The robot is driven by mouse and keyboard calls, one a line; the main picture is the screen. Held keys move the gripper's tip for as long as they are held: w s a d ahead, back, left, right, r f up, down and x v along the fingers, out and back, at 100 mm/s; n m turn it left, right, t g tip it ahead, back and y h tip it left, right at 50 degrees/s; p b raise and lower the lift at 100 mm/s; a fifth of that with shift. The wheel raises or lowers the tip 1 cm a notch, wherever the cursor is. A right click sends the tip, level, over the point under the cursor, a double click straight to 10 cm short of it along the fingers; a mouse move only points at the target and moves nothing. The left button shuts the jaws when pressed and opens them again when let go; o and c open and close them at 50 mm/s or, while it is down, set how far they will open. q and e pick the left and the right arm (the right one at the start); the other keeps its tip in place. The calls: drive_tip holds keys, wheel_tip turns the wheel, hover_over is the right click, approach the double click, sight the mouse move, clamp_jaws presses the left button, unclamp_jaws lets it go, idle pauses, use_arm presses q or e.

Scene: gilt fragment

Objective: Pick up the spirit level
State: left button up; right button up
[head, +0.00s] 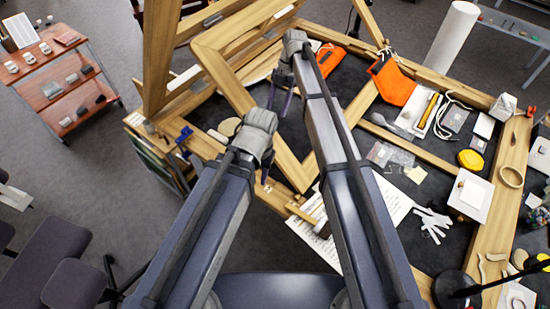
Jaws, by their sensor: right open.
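I cannot make out the spirit level for certain. A slim yellow bar (429,110) lies on a white tray at the right of the bench, but it is too small to identify. My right gripper (279,97) is open and empty, its two dark fingers apart above the tilted wooden frame near the top middle. My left gripper (265,173) is lower and further left, over the frame's lower bar. Its wrist hides most of its fingers. My two arms hide part of the bench middle.
A large wooden frame (225,75) leans over the bench's left side. A blue clamp (184,139) sits left. A shelf cart (76,101) stands far left.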

wheel_tip(320, 180, down, 19)
drive_tip(key=b, duration=1.8)
drive_tip(key=shift+w+f, duration=0.15)
drive_tip(key=b+x, duration=0.3)
drive_tip(key=x, duration=0.1)
drive_tip(key=b+x, duration=0.4)
drive_tip(key=shift+s+a, duration=0.1)
drive_tip(key=shift+s, duration=0.1)
drive_tip(key=shift+r, duration=0.25)
clamp_jaws()
